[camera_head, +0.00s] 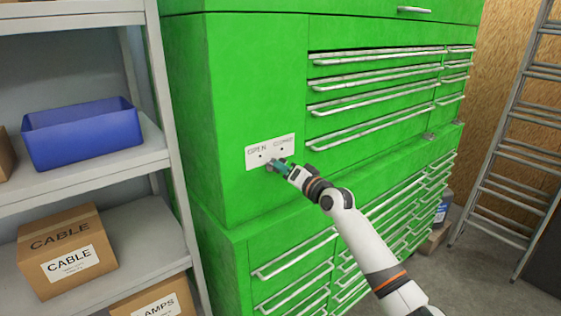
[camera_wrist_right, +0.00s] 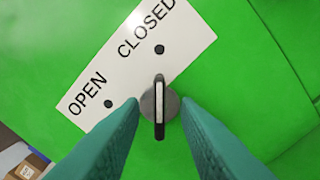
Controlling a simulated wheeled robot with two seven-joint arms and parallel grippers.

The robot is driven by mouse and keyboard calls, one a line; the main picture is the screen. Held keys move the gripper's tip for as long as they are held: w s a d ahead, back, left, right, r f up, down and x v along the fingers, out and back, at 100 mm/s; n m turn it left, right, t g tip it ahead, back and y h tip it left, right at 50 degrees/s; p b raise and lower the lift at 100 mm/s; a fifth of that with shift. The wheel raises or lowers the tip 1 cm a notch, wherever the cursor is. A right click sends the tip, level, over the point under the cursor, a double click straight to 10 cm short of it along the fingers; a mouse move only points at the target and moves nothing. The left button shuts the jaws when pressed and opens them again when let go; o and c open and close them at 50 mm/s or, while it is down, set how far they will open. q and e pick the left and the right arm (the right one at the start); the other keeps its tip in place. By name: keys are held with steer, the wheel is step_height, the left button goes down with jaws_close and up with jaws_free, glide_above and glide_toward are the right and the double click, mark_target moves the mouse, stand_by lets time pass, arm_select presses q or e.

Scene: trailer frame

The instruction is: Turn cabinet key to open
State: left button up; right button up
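The cabinet key (camera_wrist_right: 159,108) is a dark, narrow upright tab with a pale edge on a round grey base. In the right wrist view its upper end points toward the dot by CLOSED. A white label (camera_wrist_right: 133,62) reads OPEN and CLOSED, with a dot beside each word; it also shows in the head view (camera_head: 285,141). My right gripper (camera_wrist_right: 159,106) has its teal fingers on either side of the key, with gaps between. In the head view the right gripper (camera_head: 273,164) is at the label's lower edge and hides the key. My left gripper is out of view.
The green cabinet (camera_head: 245,75) has several drawers with metal handles. A grey shelf (camera_head: 110,168) at left holds a blue bin (camera_head: 82,138) and a CABLE box (camera_head: 66,250). A ladder (camera_head: 508,150) leans at right. Some floor between cabinet and ladder is clear.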

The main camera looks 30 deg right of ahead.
steer(key=shift+w+a, duration=0.1)
steer(key=shift+w, duration=0.95)
steer(key=shift+c, duration=0.6)
jaws_close()
